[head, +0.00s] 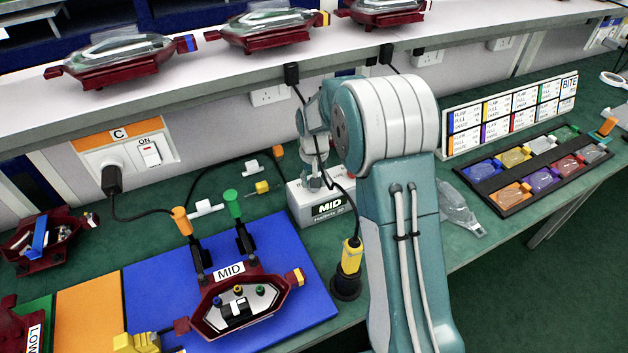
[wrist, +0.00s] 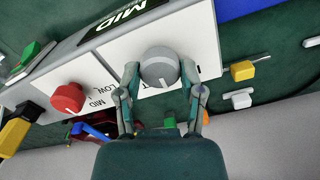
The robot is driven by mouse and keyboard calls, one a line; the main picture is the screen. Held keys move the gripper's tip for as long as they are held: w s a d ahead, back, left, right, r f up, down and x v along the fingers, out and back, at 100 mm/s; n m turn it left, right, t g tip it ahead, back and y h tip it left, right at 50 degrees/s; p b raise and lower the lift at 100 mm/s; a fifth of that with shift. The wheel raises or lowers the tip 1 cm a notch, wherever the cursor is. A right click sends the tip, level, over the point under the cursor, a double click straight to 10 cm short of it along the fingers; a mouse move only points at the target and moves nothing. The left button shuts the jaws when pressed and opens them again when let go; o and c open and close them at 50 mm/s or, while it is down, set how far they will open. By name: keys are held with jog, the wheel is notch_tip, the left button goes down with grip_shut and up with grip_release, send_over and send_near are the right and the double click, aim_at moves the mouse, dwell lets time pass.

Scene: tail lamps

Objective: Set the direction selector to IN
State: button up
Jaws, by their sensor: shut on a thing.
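The grey round knob (wrist: 160,67), which I take to be the direction selector, sits on the white top of a control box (wrist: 196,38). A small light mark shows near the knob's lower edge in the wrist view; the IN lettering cannot be made out. My gripper (wrist: 160,74) is shut on the grey knob, one finger against each side. In the head view my gripper (head: 315,181) points down at the top of the control box (head: 301,212), whose front reads MID. The knob is hidden there by my gripper.
A red knob (wrist: 68,98) with LOW and MID lettering is beside the grey knob. Yellow and white connectors (wrist: 243,71) lie close to the box. A blue mat (head: 290,250) bears a dark red lamp (head: 245,303). A black cable with a yellow plug (head: 351,258) stands near my arm.

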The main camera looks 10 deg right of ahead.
jog(key=n, duration=0.6)
jog(key=shift+s+f, duration=0.2)
dwell(0.4)
jog(key=o, duration=1.2)
jog(key=shift+c, duration=0.2)
jog(key=shift+w, duration=0.1)
jog(key=shift+r, duration=0.15)
